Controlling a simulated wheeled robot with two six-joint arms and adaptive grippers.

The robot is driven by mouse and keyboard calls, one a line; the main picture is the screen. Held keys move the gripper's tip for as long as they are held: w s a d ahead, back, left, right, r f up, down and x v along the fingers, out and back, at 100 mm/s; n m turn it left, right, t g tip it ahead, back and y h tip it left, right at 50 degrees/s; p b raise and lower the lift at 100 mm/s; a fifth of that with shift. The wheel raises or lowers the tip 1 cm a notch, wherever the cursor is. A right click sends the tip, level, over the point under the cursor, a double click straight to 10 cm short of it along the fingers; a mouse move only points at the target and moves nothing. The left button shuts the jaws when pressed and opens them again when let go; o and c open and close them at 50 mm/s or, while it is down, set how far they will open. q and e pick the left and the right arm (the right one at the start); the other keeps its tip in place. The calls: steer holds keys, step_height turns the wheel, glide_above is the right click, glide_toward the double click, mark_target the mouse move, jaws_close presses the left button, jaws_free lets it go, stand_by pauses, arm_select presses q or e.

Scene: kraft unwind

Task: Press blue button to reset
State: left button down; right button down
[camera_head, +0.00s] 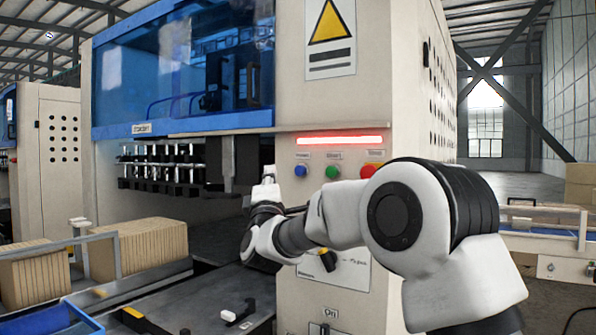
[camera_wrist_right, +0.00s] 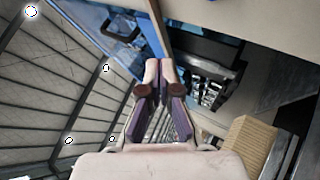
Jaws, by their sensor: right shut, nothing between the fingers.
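The blue button (camera_head: 301,171) sits at the left of a row on the cream machine front, under a glowing red light bar (camera_head: 338,140). My right gripper (camera_head: 268,172) shows just left of the blue button in the head view, fingertips pointing up. A gap shows between them in the picture; I cannot tell the distance in depth. In the right wrist view the right gripper's fingers (camera_wrist_right: 160,66) are together and empty. My left gripper is not in view.
A green button (camera_head: 332,172) and a red button (camera_head: 368,170) stand right of the blue one. My right arm crosses the panel below them. A blue-windowed machine bay (camera_head: 185,70) is at left. Stacks of brown cardboard (camera_head: 140,247) lie on the conveyor at lower left.

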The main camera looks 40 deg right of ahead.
mark_target(300, 171)
steer(key=w+d+p, duration=0.1)
steer(key=d, duration=0.1)
steer(key=w+d, duration=0.1)
steer(key=d, duration=0.2)
steer(key=w+d+p, duration=0.1)
steer(key=d, duration=0.2)
steer(key=shift+w+d+f+p, duration=0.1)
steer(key=shift+w+p, duration=0.2)
stand_by(1.3)
steer(key=shift+w+d, duration=0.1)
steer(key=shift+d, duration=0.3)
